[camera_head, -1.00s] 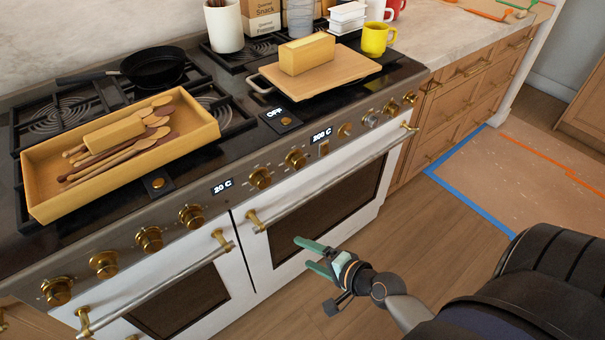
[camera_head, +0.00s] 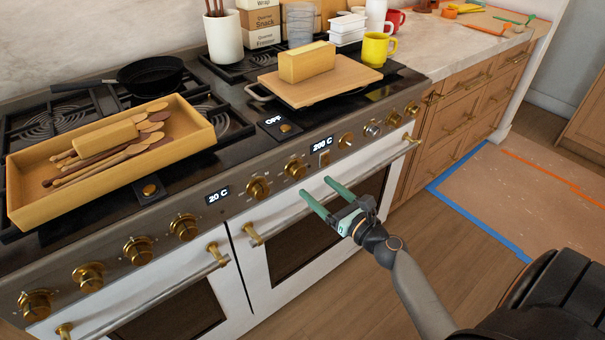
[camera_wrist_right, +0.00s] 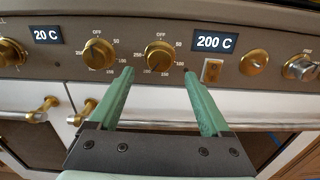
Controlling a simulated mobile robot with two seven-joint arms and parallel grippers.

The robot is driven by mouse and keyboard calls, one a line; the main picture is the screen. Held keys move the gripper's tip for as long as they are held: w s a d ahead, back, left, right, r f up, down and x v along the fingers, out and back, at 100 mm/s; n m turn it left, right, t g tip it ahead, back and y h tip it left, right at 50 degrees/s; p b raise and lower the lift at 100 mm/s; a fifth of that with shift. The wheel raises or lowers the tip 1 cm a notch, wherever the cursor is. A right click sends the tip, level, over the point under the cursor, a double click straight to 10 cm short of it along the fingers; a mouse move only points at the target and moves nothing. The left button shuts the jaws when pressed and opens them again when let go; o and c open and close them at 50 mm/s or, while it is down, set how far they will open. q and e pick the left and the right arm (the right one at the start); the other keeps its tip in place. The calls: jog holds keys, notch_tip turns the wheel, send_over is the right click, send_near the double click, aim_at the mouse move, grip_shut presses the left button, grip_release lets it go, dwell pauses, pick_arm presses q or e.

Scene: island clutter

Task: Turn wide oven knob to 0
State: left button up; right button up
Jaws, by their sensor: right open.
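The oven's brass knob (camera_head: 295,167) beside the "200 C" display (camera_head: 321,144) is on the front panel above the right, wider oven door. It also shows in the right wrist view (camera_wrist_right: 160,57), ringed by a printed scale with OFF at the top. My right gripper (camera_head: 316,188) is open and empty, in front of the right door just below the panel, its green fingers pointing at the panel. In the right wrist view the fingertips (camera_wrist_right: 159,74) appear on either side of this knob and slightly below it; no contact is visible. My left gripper is not in view.
A similar knob (camera_head: 258,188) sits close to the left, near the "20 C" display (camera_head: 218,195). The right oven handle (camera_head: 335,188) runs below the panel. A wooden tray of spoons (camera_head: 205,143) and a cutting board (camera_head: 345,82) rest on the stove top.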

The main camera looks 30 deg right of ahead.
aim_at(300, 173)
jog(key=w, duration=0.7)
jog(key=shift+a, duration=0.3)
jog(key=shift+c, duration=0.2)
grip_shut()
